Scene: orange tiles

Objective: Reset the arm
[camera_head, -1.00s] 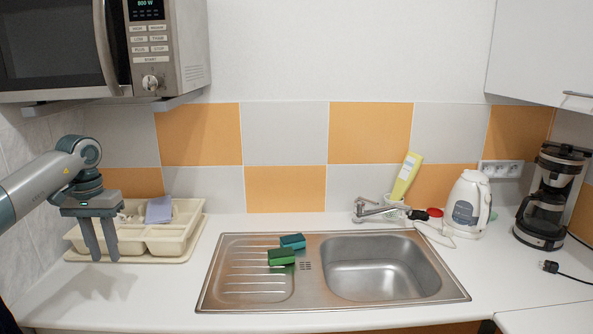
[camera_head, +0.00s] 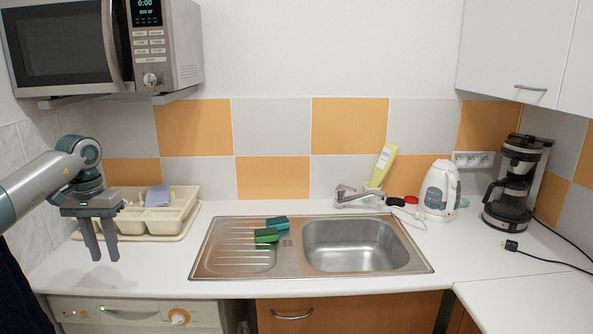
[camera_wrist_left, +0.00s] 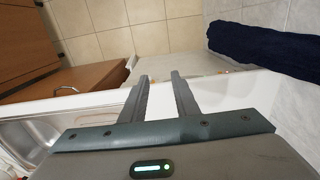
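My left arm comes in from the left in the head view, with the left gripper (camera_head: 102,252) pointing down over the counter's left end, in front of the cream dish rack. Its two fingers are apart with nothing between them. The wrist view also shows the left gripper's fingers (camera_wrist_left: 162,82) apart and empty, above the white counter edge. My right arm and gripper are not in the head view.
The cream dish rack (camera_head: 130,227) stands close behind the left gripper. The steel sink (camera_head: 215,262) holds two green sponges (camera_head: 266,235) on its drainer. A kettle (camera_head: 438,190) and coffee maker (camera_head: 512,185) stand right. The microwave (camera_head: 175,50) hangs above left.

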